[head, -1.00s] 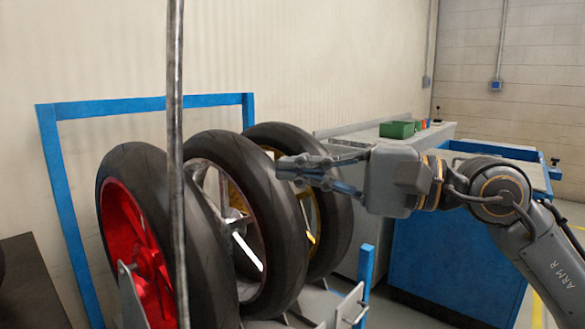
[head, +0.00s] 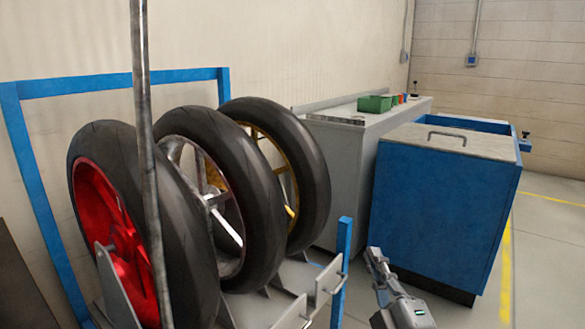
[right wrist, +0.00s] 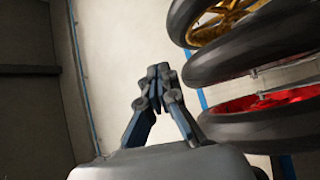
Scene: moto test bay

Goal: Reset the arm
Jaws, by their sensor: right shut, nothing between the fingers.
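My right gripper (head: 372,252) is low in the head view, right of the blue rack post and in front of the blue cabinet. Its body runs off the bottom edge. In the right wrist view the gripper (right wrist: 158,72) points away from the camera with its fingertips together and nothing between them. The rest of my right arm is out of the head view. My left gripper is in neither view now.
Wheels with red (head: 107,220), white (head: 222,200) and gold (head: 285,175) rims stand in a rack with a blue frame (head: 110,82). A metal pole (head: 143,130) stands in front. A blue cabinet (head: 440,215) and grey bench (head: 340,170) stand right. Floor (head: 548,260) at far right is clear.

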